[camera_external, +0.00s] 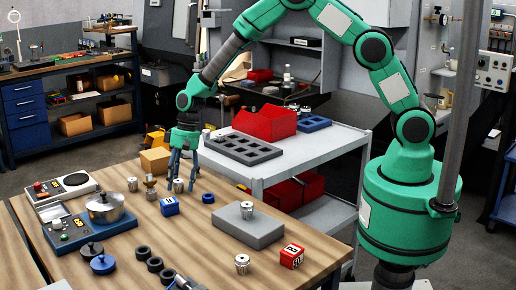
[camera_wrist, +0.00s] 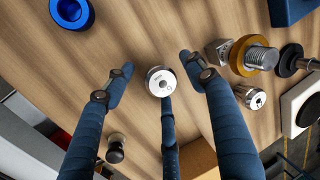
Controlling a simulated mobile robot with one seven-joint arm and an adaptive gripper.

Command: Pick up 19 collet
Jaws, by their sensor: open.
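My gripper (camera_external: 183,176) has slim blue-grey fingers and is spread open above the wooden table. A small silver collet (camera_external: 179,186) stands upright on the table under it. In the wrist view this collet (camera_wrist: 160,83) lies between the open fingers (camera_wrist: 157,65), with a light round top, and a third finger reaches it from below. A gap shows at the left and right fingers; contact with the third is unclear. Other similar collets stand on the grey block (camera_external: 247,209) and at the table's front (camera_external: 242,263). I cannot read which is marked 19.
A second silver cylinder (camera_wrist: 250,95) and a brass-collared bolt (camera_wrist: 249,57) are close on the right in the wrist view. A grey cart (camera_external: 325,145) is behind.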

